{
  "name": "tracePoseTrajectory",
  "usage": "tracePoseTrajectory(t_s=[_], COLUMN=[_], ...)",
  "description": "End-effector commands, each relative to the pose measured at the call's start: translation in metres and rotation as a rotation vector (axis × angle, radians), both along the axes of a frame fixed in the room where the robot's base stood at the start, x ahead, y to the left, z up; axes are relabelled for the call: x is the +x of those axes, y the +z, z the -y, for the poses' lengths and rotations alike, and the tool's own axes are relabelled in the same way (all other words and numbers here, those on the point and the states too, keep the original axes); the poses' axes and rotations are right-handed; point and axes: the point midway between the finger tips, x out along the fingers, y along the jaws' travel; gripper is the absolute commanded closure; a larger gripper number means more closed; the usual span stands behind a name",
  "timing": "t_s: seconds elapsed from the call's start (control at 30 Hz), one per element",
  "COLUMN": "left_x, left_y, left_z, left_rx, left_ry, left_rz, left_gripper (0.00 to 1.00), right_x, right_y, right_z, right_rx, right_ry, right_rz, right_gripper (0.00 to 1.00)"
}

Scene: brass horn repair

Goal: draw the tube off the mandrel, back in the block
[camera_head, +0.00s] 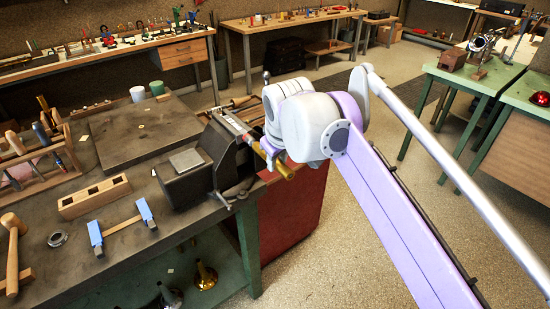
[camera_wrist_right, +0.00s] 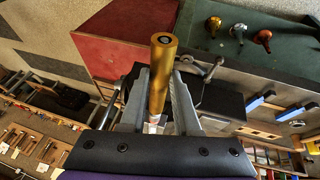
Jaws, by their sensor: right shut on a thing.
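The brass tube (camera_head: 284,170) points out over the bench's front corner, in line with the grey mandrel (camera_head: 230,121) at the dark vise. I cannot tell how far the tube sits over the mandrel. My right gripper (camera_head: 268,152) is shut on the tube from the far right side. In the right wrist view the tube (camera_wrist_right: 160,75) stands between the two fingers (camera_wrist_right: 158,105), its round end with a dark centre towards the camera. The wooden block (camera_head: 95,197) with square openings lies on the bench left of the vise. My left gripper is not in view.
The vise (camera_head: 188,178) fills the bench corner. A blue-ended tool (camera_head: 122,226), a metal ring (camera_head: 58,239), a mallet (camera_head: 12,250) and a tool rack (camera_head: 40,165) lie around the block. A red cabinet (camera_head: 295,205) stands beside the bench.

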Motion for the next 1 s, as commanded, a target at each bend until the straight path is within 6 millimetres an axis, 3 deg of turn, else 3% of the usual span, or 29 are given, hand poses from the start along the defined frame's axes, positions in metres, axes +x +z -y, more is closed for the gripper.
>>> tracePoseTrajectory(t_s=[1.0], left_x=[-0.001], left_y=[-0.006], left_z=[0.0], left_rx=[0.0], left_ry=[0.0], left_rz=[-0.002], left_gripper=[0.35], right_x=[-0.05], right_y=[0.0], right_z=[0.037], right_rx=[0.0], right_ry=[-0.001], right_rz=[0.0], right_gripper=[1.0])
